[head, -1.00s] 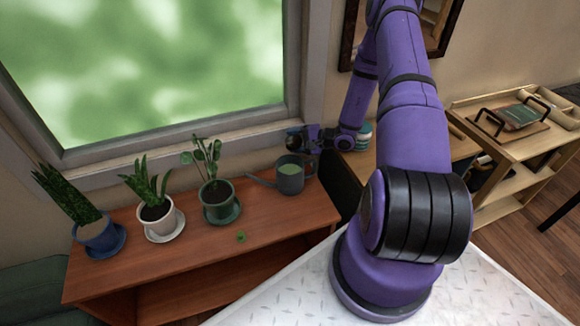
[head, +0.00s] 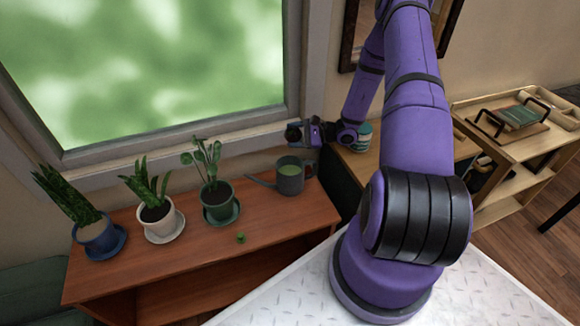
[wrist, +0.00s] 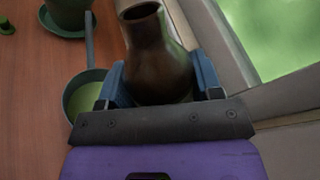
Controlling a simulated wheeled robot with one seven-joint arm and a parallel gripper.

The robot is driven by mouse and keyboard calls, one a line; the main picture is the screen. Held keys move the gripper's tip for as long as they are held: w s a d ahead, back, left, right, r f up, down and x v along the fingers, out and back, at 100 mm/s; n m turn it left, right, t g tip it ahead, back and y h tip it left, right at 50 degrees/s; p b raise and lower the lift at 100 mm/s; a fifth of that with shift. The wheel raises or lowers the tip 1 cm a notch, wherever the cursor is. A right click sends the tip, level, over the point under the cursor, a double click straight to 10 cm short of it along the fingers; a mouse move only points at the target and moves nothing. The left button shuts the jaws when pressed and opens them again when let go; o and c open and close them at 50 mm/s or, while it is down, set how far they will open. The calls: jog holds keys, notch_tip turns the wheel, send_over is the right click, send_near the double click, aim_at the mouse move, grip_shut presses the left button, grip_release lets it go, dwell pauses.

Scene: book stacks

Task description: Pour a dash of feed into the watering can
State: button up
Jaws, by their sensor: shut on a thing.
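My gripper (wrist: 158,88) is shut on a dark brown bottle (wrist: 150,50), its open mouth pointing away from the wrist in the wrist view. In the head view the bottle (head: 293,134) is a small dark shape at the end of my gripper (head: 305,132), above and behind the watering can. The grey-green watering can (head: 291,178) stands on the wooden shelf unit with its spout to the left; green shows inside. In the wrist view the can (wrist: 78,104) is beside the bottle, partly hidden by my gripper. I cannot see any stream from the bottle.
A small green cap (head: 240,238) lies on the shelf unit (head: 270,222). Potted plants stand left of the can: one in a green pot (head: 220,204), one white (head: 160,224), one blue (head: 98,238). The window frame (head: 200,138) is close behind. A wooden cart (head: 500,165) stands at right.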

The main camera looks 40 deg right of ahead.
jog(key=shift+r+m, duration=0.3)
jog(key=shift+r, duration=0.25)
jog(key=shift+w+d+r+m+y, duration=0.15)
jog(key=shift+d+r+m+y, duration=0.1)
jog(key=shift+r+m, duration=0.25)
jog(key=shift+w+d+r+m+y, duration=0.15)
jog(key=shift+r+m+y, duration=0.15)
jog(key=shift+r, duration=0.3)
jog(key=shift+w+d+r+m+y+b, duration=0.25)
jog(key=shift+r+m, duration=0.25)
jog(key=shift+m, duration=0.35)
jog(key=shift+w+d+r+m+y+b, duration=0.2)
jog(key=shift+d+r+m+b, duration=0.25)
jog(key=shift+m, duration=0.35)
jog(key=shift+w+d+r+m+y+b, duration=0.2)
jog(key=shift+r+m, duration=0.35)
jog(key=shift+m, duration=0.3)
jog(key=shift+r, duration=2.55)
jog(key=shift+a, duration=0.1)
